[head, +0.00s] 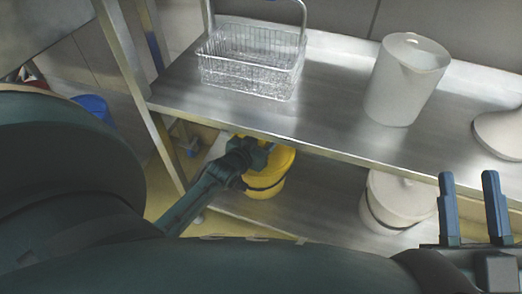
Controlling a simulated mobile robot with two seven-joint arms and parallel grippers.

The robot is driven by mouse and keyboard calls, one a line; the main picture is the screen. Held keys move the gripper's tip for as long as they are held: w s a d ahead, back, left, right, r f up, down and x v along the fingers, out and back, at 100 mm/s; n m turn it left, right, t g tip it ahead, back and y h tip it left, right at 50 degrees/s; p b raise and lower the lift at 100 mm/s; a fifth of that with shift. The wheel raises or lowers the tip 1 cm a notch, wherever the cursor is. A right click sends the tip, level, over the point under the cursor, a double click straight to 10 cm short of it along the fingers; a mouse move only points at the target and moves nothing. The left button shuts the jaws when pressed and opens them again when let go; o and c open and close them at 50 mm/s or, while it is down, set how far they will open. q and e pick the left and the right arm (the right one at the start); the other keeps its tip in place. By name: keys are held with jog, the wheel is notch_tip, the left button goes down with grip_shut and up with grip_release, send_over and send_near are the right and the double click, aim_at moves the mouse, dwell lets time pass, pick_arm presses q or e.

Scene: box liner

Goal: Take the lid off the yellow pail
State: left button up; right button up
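The yellow pail (266,190) stands on the lower metal shelf, partly under the front edge of the upper shelf. Its yellow lid (281,158) sits on top, partly covered by my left gripper (259,153). The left gripper is at the lid's upper left part; its fingers are small and dark, so I cannot tell whether they grip anything. My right gripper (471,208) is at the right edge of the view, fingers pointing up and apart, with nothing between them.
A white lidded pail (395,205) stands on the lower shelf (325,195) to the right. The upper shelf (320,115) holds a wire basket (250,62), a white pitcher (403,82) and a pale rounded object (503,135). A blue container (94,106) is at the left.

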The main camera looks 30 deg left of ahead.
pick_arm(q)
jog(key=shift+c, duration=0.3)
jog(key=c, duration=1)
jog(key=shift+r, duration=0.1)
